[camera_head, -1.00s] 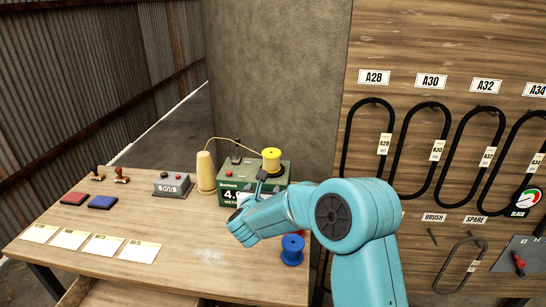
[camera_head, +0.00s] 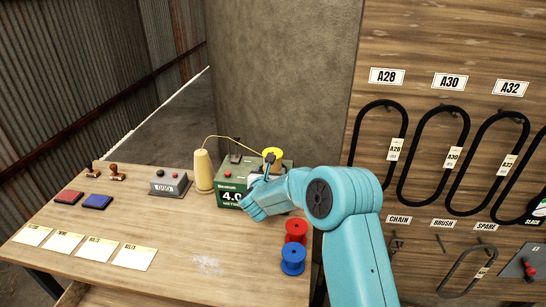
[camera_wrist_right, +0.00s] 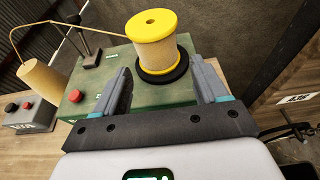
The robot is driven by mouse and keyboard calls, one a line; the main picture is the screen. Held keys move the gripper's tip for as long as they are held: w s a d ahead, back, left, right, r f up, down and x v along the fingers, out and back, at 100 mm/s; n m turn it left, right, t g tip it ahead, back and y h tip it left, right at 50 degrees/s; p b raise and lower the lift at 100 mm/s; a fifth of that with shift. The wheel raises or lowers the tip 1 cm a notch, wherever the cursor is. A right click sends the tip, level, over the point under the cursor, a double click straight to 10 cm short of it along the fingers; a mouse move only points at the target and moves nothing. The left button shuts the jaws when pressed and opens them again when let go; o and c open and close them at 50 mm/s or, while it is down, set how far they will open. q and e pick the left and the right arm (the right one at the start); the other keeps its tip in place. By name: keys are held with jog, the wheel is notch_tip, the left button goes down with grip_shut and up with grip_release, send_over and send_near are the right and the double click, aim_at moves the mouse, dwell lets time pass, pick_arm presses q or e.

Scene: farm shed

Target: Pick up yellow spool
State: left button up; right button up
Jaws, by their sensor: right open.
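The yellow spool (camera_wrist_right: 155,45) stands upright on a black round base on top of the green machine (camera_wrist_right: 92,98). It also shows in the head view (camera_head: 273,154), partly covered by my right gripper (camera_head: 268,160). In the right wrist view my right gripper (camera_wrist_right: 165,84) is open, with one finger to each side of the spool's lower part. The fingers look apart from the spool, and nothing is held. My left gripper is not in view.
A red spool (camera_head: 296,231) and a blue spool (camera_head: 293,259) stand on the wooden table (camera_head: 190,235) below my right arm. A cream cone (camera_head: 204,171) with thread stands left of the machine. A grey counter box (camera_head: 170,184) is further left.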

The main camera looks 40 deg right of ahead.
aim_at(272, 170)
jog(key=shift+x, duration=1.05)
jog(key=shift+w+d+p, duration=0.2)
jog(key=shift+w+p, duration=0.1)
jog(key=shift+p, duration=0.1)
jog(key=shift+d, duration=0.5)
jog(key=p+x, duration=0.2)
jog(key=x, duration=0.1)
jog(key=p+x, duration=0.1)
jog(key=shift+w+a, duration=0.15)
jog(key=shift+w, duration=0.25)
jog(key=shift+w+d+f, duration=0.2)
jog(key=shift+d+f, duration=0.05)
jog(key=shift+d, duration=0.25)
jog(key=shift+w+f, duration=0.15)
jog(key=shift+w, duration=0.05)
jog(key=shift+s, duration=0.1)
jog(key=c, duration=1.1)
